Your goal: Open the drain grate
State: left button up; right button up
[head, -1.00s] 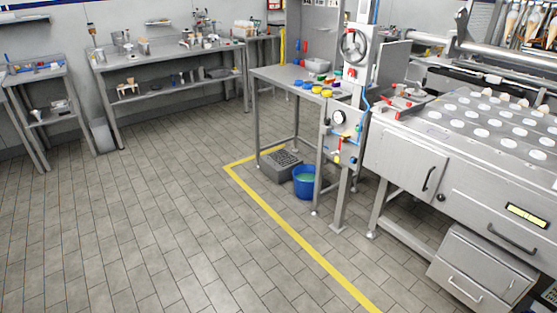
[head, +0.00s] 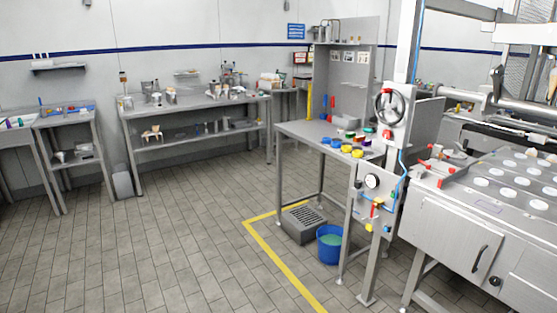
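The drain grate (head: 304,216) is a dark slotted panel on top of a low grey box (head: 297,230) on the floor, under the steel table with coloured pots. It looks closed and lies flat, though it is small in the view. A blue bucket (head: 330,246) with greenish contents stands just right of the box, partly in front of it. Neither of my grippers is in the head view.
The steel table (head: 300,131) stands over the grate, its legs around it. A post with a handwheel (head: 389,107) and a steel machine (head: 450,232) stand to the right. Yellow floor tape (head: 284,268) borders the area. The tiled floor (head: 170,260) at left is clear.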

aim_at(304, 218)
jog(key=i+j, duration=0.1)
jog(key=i, duration=1)
jog(key=i+j+u, duration=0.1)
jog(key=i, duration=1)
